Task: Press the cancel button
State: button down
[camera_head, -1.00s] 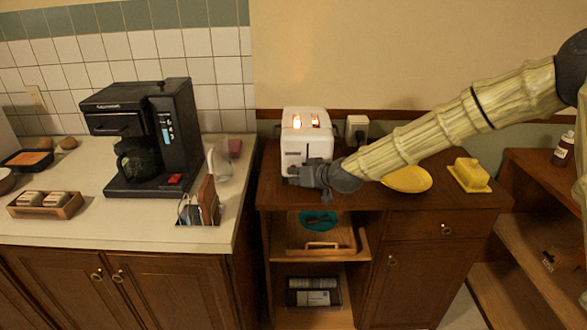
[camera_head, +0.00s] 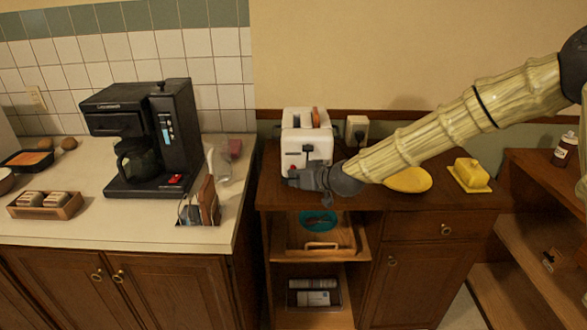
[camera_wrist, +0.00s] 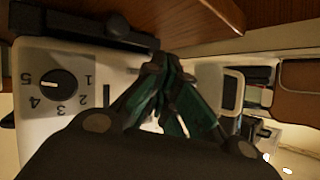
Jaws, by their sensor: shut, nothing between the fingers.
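The white toaster (camera_head: 293,143) stands on the wooden cabinet, with a brown slice of toast (camera_head: 315,117) standing up out of a slot and no glow inside. My gripper (camera_head: 292,180) is shut and empty, low at the toaster's front. In the wrist view my gripper (camera_wrist: 160,64) covers part of the front.
A yellow plate (camera_head: 408,180) and a butter dish (camera_head: 470,174) lie right of the toaster, near my arm. A wall outlet (camera_head: 357,129) is behind. A coffee maker (camera_head: 180,130) stands on the left counter. An open drawer (camera_head: 288,238) lies below.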

jog(key=shift+s, duration=2.55)
jog(key=shift+f, duration=0.1)
